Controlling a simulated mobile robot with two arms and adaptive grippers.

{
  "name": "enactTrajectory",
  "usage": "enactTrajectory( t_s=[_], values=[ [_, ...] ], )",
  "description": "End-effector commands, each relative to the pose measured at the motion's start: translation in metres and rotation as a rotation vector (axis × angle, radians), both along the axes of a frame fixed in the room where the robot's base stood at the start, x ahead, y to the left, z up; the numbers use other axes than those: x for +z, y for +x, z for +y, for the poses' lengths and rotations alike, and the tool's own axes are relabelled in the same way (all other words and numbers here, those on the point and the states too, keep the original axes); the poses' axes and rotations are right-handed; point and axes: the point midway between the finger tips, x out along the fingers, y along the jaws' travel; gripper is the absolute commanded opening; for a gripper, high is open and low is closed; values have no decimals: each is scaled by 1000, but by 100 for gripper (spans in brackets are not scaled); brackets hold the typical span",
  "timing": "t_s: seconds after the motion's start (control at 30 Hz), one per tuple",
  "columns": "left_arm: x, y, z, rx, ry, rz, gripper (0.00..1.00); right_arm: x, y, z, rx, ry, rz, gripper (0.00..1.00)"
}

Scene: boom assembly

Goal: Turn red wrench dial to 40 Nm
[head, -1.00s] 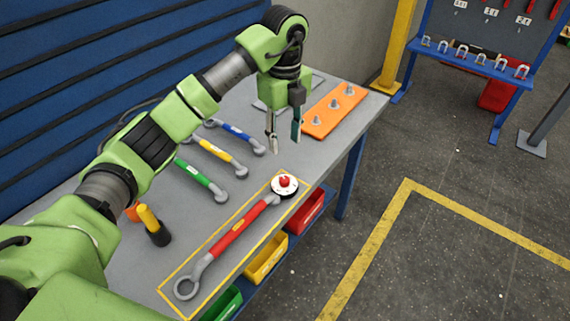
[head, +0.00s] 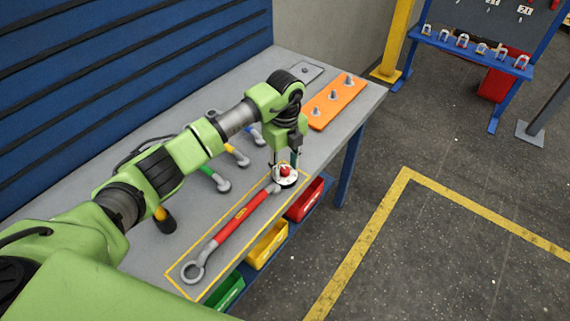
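The red wrench (head: 238,223) lies on the grey table inside a yellow outlined rectangle, its ring end towards the front left. Its round white dial with a red knob (head: 285,170) is at the far right end. My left gripper (head: 286,164) points down right over the dial, with its fingers apart on either side of the red knob. I cannot tell whether the fingers touch the knob. The dial's markings are too small to read. My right gripper is not in view.
Green, yellow and blue wrenches lie behind, partly hidden by my arm. An orange plate (head: 334,103) with upright bolts lies at the far right of the table. Red (head: 305,200), yellow (head: 267,246) and green (head: 225,291) bins hang along the front edge.

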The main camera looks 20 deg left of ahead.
Motion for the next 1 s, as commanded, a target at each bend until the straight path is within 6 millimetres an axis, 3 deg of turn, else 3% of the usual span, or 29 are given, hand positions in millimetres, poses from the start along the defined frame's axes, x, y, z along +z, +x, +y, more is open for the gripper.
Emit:
enactTrajectory(
  t_s=[0.1, 0.23, 0.27, 0.67, 1.0],
  values=[
    [0, 0, 0, 0, 0, 0, 37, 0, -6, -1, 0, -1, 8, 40],
    [0, 0, 0, 0, -1, 1, 3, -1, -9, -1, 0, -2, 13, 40],
    [0, 0, 0, 0, -1, 1, 0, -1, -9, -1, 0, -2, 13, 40],
    [-1, 0, 0, -47, 0, 0, 0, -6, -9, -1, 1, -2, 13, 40],
    [-2, 0, 0, -281, 0, -1, 0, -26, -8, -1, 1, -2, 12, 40]
  ],
)
